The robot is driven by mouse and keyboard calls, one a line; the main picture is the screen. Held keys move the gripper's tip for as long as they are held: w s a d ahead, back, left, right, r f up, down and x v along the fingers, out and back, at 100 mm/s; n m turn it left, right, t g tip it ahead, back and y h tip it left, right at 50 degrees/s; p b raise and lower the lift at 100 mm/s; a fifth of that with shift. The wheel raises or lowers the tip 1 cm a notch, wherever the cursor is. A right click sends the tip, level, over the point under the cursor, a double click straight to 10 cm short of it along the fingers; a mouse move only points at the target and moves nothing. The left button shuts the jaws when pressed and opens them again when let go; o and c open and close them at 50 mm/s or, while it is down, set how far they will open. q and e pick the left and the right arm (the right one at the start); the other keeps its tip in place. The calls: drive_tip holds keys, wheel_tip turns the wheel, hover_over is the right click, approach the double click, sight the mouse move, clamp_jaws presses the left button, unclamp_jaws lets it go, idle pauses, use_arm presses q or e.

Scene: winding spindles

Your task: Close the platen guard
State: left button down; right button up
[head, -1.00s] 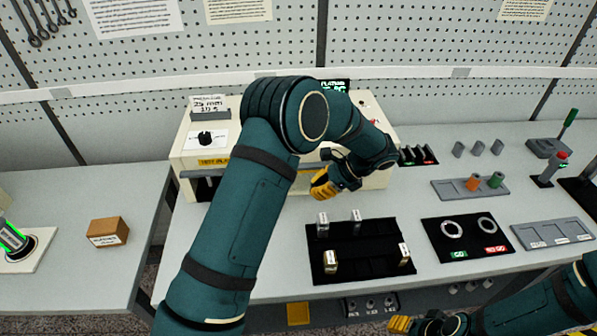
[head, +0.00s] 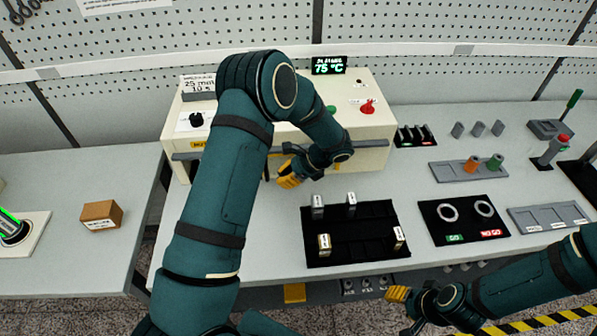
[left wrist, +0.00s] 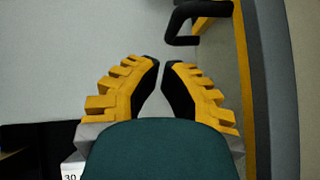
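The platen guard (head: 366,144) is a grey bar across the front of the cream press (head: 372,126); my left arm hides much of it, and I cannot tell how far open it is. In the left wrist view, a yellow-edged panel (left wrist: 245,75) stands at right, with a black handle (left wrist: 180,25) beyond the fingertips. My left gripper (head: 287,180) is in front of the press, below the guard. Its fingertips (left wrist: 162,63) nearly meet, with nothing between them, apart from the handle. My right gripper (head: 398,296) is at the table's front edge; its finger opening is unclear.
A black tray (head: 350,242) with several small blocks lies in front of the press. A black go/no-go board (head: 464,222) and grey trays are to the right. A red knob (head: 367,107) and a 75 °C display (head: 328,66) are on the press. Bare table lies left of the black tray.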

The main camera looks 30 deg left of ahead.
use_arm(q)
drive_tip(key=shift+s+a, duration=0.2)
drive_tip(key=shift+a, duration=0.3)
drive_tip(key=shift+s+a, duration=0.2)
drive_tip(key=shift+a, duration=0.3)
drive_tip(key=s+a, duration=0.4)
drive_tip(key=a, duration=0.3)
drive_tip(key=s+a+b, duration=0.1)
drive_tip(key=s+a, duration=0.3)
drive_tip(key=a, duration=0.3)
drive_tip(key=s+a+b, duration=0.1)
drive_tip(key=s+a, duration=0.3)
drive_tip(key=a, duration=0.2)
drive_tip(key=shift+s+a, duration=0.35)
drive_tip(key=shift+a, duration=0.05)
drive_tip(key=shift+w+d, duration=0.1)
drive_tip(key=shift+d, duration=0.05)
